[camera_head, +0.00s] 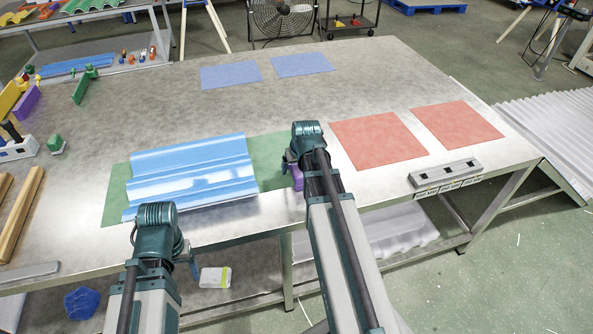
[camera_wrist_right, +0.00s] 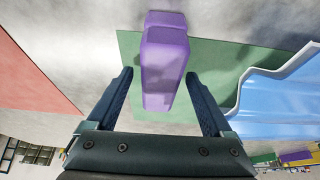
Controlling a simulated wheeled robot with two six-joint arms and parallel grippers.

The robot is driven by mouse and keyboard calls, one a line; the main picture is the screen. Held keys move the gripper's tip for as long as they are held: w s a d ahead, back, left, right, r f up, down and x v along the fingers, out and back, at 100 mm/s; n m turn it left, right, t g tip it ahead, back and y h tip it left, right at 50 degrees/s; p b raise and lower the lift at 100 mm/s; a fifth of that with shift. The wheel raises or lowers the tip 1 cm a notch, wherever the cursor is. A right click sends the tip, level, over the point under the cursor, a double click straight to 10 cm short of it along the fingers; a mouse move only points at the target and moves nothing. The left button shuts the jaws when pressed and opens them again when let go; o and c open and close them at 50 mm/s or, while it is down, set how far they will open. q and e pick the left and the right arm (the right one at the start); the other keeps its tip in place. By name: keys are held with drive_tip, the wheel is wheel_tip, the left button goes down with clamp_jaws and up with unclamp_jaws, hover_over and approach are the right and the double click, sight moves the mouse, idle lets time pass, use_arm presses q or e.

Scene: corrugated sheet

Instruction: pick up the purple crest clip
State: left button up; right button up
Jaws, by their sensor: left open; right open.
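The purple crest clip (camera_wrist_right: 165,62) is a blocky purple piece in the right wrist view, at the edge of the green mat (camera_wrist_right: 205,55). My right gripper (camera_wrist_right: 159,74) is open, with one finger on each side of the clip's near part and gaps on both sides. In the head view the clip (camera_head: 297,178) is partly hidden by my right gripper (camera_head: 289,164). Whether it touches the mat cannot be told. My left gripper (camera_head: 188,262) is open and empty at the table's front edge, its fingers partly hidden by its wrist.
A blue corrugated sheet (camera_head: 192,173) lies on the green mat, left of the clip. Red mats (camera_head: 376,140) lie to the right and blue mats (camera_head: 231,75) at the back. Another purple piece (camera_head: 27,103) stands at the far left. The table's middle (camera_head: 200,113) is clear.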

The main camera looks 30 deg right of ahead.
clamp_jaws()
idle(0.5)
use_arm(q)
drive_tip(key=shift+r, duration=0.1)
use_arm(e)
drive_tip(key=shift+r, duration=0.1)
